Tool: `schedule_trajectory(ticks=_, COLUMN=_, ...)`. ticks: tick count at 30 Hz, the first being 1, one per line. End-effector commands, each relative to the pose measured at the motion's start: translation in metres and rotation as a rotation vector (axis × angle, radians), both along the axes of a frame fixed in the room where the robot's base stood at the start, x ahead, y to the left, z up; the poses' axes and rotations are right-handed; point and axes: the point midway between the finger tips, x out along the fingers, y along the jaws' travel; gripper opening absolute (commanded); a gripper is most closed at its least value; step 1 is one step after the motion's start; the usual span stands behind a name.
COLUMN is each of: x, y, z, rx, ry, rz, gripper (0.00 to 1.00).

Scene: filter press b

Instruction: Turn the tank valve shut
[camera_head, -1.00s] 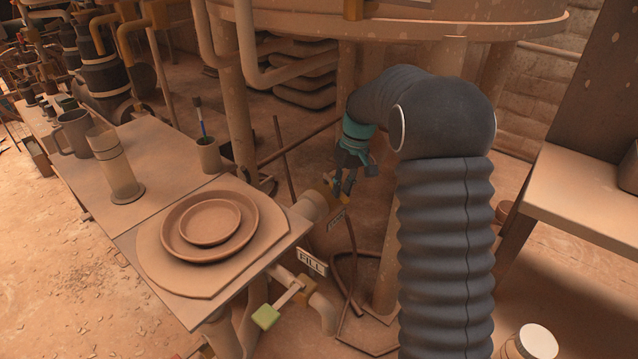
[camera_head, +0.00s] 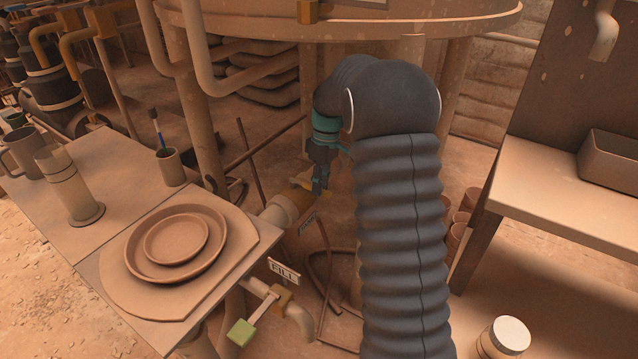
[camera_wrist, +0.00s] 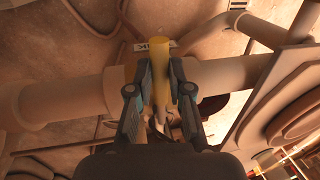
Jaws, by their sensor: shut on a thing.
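The tank valve's yellow handle (camera_wrist: 160,72) stands between the fingers of my gripper (camera_wrist: 162,84) in the wrist view. The fingers are shut on it from both sides, and its end sticks out past the fingertips. In the head view, my gripper (camera_head: 320,184) points down onto the valve beside the pipe (camera_head: 285,207). A bit of yellow (camera_head: 302,183) shows left of the fingers. The valve's body is mostly hidden behind my gripper. A small sign (camera_head: 308,225) hangs below the pipe, its lettering too small to read surely in the head view.
A second valve with a green-ended handle (camera_head: 241,331) sits nearer, beside a FILL sign (camera_head: 284,270). A table (camera_head: 110,245) with stacked plates (camera_head: 176,242) and a cup (camera_head: 171,167) stands left. A bench (camera_head: 575,195) stands right. A large tank (camera_head: 400,22) stands behind.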

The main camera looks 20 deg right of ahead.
Motion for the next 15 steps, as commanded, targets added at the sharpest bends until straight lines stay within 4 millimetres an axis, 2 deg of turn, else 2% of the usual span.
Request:
schedule_trajectory(ticks=8, x=0.0023, y=0.0001, z=0.0010, rx=0.001, ry=-0.009, rz=0.001, gripper=0.00)
schedule_trajectory(ticks=9, x=0.0024, y=0.0000, z=0.0010, rx=0.001, ry=-0.009, rz=0.000, gripper=0.24)
schedule_trajectory(ticks=11, x=0.0022, y=-0.0003, z=0.0011, rx=0.000, ry=-0.008, rz=0.000, gripper=0.39)
schedule_trajectory(ticks=12, x=0.0020, y=-0.0005, z=0.0010, rx=0.000, ry=-0.008, rz=-0.001, gripper=0.44)
schedule_trajectory(ticks=15, x=0.0016, y=-0.0013, z=0.0008, rx=0.000, ry=-0.006, rz=-0.002, gripper=0.44)
